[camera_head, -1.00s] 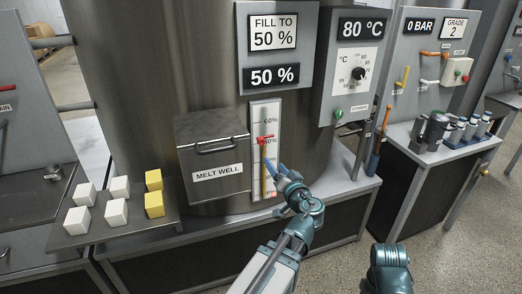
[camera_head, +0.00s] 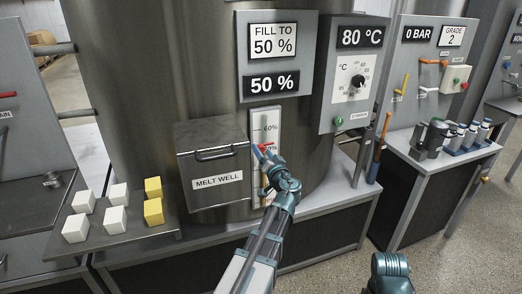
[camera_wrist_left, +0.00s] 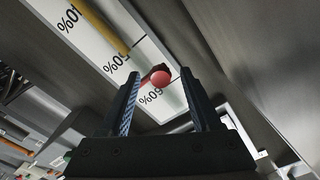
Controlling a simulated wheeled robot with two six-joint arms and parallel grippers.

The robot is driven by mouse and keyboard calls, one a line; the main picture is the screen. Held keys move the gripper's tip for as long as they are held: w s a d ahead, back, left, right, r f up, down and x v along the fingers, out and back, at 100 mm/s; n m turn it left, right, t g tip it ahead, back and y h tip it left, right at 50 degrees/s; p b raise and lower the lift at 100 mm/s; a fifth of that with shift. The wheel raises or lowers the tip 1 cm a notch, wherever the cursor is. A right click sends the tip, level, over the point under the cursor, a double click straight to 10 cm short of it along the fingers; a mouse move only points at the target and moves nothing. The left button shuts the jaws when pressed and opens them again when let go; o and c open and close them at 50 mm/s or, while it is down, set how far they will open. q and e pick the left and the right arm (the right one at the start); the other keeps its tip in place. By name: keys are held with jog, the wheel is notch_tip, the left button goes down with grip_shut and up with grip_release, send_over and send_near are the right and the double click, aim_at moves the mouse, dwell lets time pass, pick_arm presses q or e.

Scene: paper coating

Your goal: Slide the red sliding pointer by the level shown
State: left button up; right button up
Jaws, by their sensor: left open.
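In the left wrist view the pointer's round red knob (camera_wrist_left: 160,78) shows between and beyond my fingertips. My left gripper (camera_head: 263,157) is open at the scale, partly covering the pointer and lower scale in the head view. In the left wrist view the open left gripper (camera_wrist_left: 162,95) has both fingers spread around the knob's line. I cannot tell if they touch it. My right gripper is out of view.
A sign (camera_head: 273,40) reads FILL TO 50 % and a display (camera_head: 273,84) reads 50 %. The melt well box (camera_head: 213,165) juts out left of the scale. A tray (camera_head: 105,240) with white and yellow blocks stands further left. An 80 °C panel (camera_head: 353,75) is at right.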

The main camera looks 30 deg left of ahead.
pick_arm(q)
jog(key=shift+x, duration=1.1)
jog(key=shift+c, duration=0.2)
grip_shut()
dwell(0.5)
